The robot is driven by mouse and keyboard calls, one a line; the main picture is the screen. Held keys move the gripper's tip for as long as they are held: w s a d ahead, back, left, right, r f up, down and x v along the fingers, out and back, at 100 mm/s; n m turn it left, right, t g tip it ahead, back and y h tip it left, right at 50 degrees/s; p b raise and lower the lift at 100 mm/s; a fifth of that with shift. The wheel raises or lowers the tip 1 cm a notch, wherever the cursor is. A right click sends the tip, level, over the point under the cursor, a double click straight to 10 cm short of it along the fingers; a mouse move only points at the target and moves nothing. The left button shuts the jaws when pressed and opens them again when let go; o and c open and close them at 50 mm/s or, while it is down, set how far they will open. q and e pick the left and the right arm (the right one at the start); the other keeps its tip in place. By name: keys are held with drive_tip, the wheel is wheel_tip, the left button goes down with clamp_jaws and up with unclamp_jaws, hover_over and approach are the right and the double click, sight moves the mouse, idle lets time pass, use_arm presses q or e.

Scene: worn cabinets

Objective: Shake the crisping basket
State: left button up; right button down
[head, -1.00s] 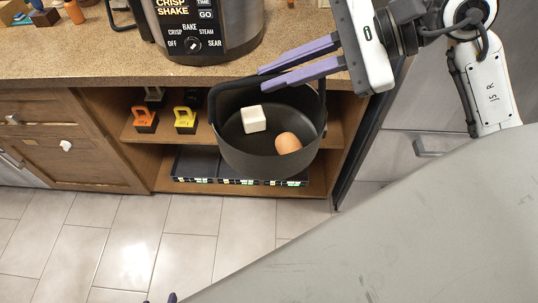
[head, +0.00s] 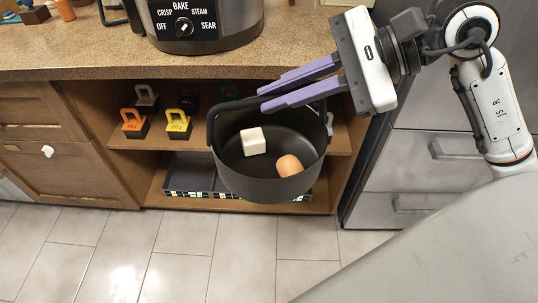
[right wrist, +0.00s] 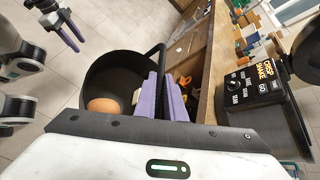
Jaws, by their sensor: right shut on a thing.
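The crisping basket (head: 262,188) is a dark round pot with a bail handle, hanging in front of the open shelves in the head view. A white cube (head: 253,141) and a brown egg-shaped piece (head: 289,165) lie inside it. My right gripper (head: 264,99) is shut on the basket's handle with its purple fingers. The right wrist view also shows the basket (right wrist: 112,70), the egg-shaped piece (right wrist: 103,106) and the fingers on the handle. My left gripper (right wrist: 68,30) shows only in the right wrist view, with its fingers apart and empty.
The crisp-and-shake cooker (head: 205,28) stands on the speckled counter (head: 60,62) above. Orange (head: 134,124) and yellow (head: 178,124) weights stand on the shelf behind the basket, left of it. Grey drawers (head: 425,165) are to the right. The tiled floor (head: 150,255) below is clear.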

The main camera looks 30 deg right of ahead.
drive_tip(key=shift+r, duration=0.45)
use_arm(q)
wheel_tip(320, 180, up, 4)
drive_tip(key=s+a+p, duration=0.1)
drive_tip(key=p, duration=0.5)
use_arm(e)
wheel_tip(320, 180, up, 9)
wheel_tip(320, 180, down, 9)
drive_tip(key=b, duration=1)
drive_tip(key=shift+f+b, duration=0.4)
drive_tip(key=shift+b, duration=0.35)
drive_tip(key=shift+r, duration=0.1)
use_arm(q)
wheel_tip(320, 180, down, 8)
drive_tip(key=shift+w+d, duration=0.25)
drive_tip(key=shift+d, duration=0.15)
